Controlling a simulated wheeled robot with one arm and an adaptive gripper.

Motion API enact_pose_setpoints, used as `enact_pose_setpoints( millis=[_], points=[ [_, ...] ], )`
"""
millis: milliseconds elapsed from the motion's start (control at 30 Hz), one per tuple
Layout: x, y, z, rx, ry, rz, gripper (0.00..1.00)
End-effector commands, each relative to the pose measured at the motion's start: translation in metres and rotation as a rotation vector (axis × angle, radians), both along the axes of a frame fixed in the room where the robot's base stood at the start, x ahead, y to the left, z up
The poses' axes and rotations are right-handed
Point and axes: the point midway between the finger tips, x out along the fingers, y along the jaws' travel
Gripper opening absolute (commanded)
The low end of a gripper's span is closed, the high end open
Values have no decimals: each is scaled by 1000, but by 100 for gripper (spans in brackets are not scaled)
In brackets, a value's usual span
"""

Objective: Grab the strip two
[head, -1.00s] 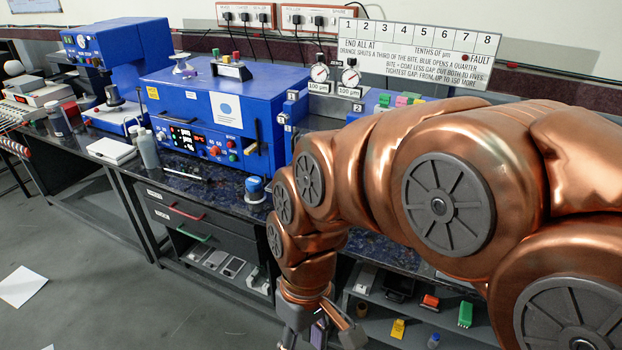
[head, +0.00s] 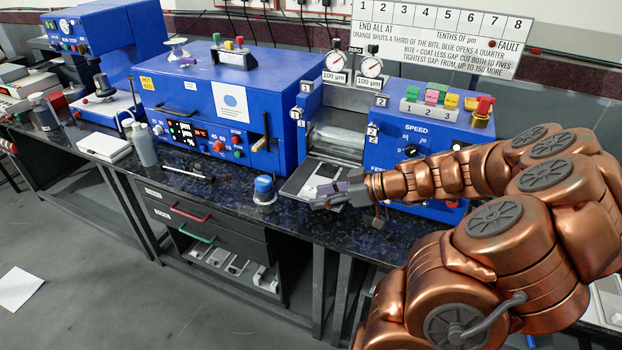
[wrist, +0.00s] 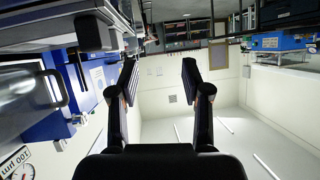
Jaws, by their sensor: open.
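A flat feed plate (head: 296,184) sticks out at the front of the blue roller machine (head: 425,150). A white piece (head: 328,170) and a grey piece lie on the plate; I cannot read a number on either, so I cannot tell which is strip two. My gripper (head: 326,196) is at the front right of the plate, partly over it, and hides part of it. In the wrist view my gripper (wrist: 160,76) is open, with nothing between its fingers. I cannot tell whether it touches the plate.
A large blue oven-like box (head: 205,105) stands behind. Two dial gauges (head: 371,67) sit above the rollers. The dark benchtop (head: 215,195) in front is mostly clear.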

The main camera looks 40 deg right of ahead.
Motion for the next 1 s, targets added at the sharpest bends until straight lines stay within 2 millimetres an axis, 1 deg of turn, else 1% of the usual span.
enact_pose_setpoints(
  millis=[33,100,233,367,500,667,833,1000],
  points=[
    [-1,-17,-4,-5,-30,-33,48],
    [-3,-33,-7,-23,-66,-61,48],
    [-5,-51,-10,-45,-105,-93,48],
    [0,-48,-14,-47,-107,-91,48],
    [12,-41,-19,-47,-104,-91,48],
    [22,-35,-22,-46,-103,-88,48],
    [39,-25,-24,-46,-102,-87,48],
    [54,-16,-33,-45,-103,-88,48]
  ],
)
